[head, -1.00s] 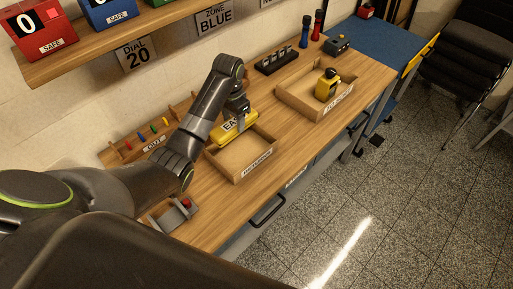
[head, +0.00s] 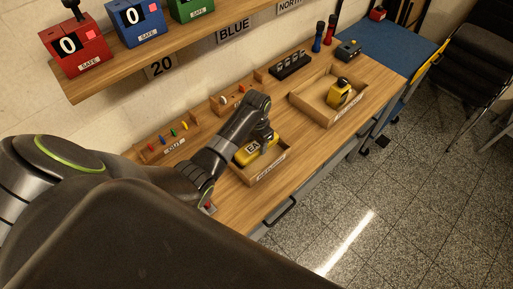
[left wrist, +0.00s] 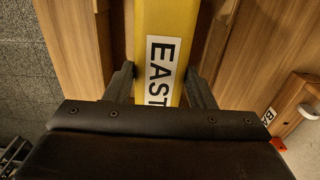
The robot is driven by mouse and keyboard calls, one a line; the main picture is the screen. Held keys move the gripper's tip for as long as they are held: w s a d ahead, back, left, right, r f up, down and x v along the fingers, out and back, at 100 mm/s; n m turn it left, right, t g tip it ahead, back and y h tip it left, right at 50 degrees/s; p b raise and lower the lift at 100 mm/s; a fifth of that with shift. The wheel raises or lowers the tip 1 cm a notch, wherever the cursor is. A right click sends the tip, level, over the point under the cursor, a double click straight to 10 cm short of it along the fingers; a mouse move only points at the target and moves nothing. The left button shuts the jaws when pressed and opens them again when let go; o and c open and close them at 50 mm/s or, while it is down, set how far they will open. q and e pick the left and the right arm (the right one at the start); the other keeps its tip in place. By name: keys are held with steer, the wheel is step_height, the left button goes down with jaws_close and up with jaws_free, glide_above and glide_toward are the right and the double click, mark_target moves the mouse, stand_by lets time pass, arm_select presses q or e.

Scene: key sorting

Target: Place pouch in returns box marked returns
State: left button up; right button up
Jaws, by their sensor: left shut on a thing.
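The yellow pouch (head: 243,158) has a white label that reads EAST in the left wrist view (left wrist: 161,70). My left gripper (left wrist: 160,88) is shut on it, with one finger on each side. In the head view the pouch is at the open wooden box (head: 271,174), low between its walls. The box has a white label on its front, too small to read surely. My left arm covers part of the pouch and box, so I cannot tell whether the pouch touches the box floor. My right gripper is not in view.
A second wooden box (head: 324,117) to the right holds a yellow and black object (head: 339,93). A peg rack marked OUT (head: 172,146) and a black holder (head: 290,65) stand at the wall side. A shelf with safes (head: 76,47) hangs above.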

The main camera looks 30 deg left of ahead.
mark_target(257, 144)
arm_select(q)
steer(key=shift+f, duration=1.85)
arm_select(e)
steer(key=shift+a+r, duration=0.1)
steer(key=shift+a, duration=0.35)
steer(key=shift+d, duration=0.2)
arm_select(q)
steer(key=o, duration=1.1)
steer(key=shift+f, duration=0.15)
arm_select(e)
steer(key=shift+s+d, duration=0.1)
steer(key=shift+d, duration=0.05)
arm_select(q)
steer(key=shift+r, duration=0.25)
step_height(257, 144, up, 12)
steer(key=shift+f, duration=0.1)
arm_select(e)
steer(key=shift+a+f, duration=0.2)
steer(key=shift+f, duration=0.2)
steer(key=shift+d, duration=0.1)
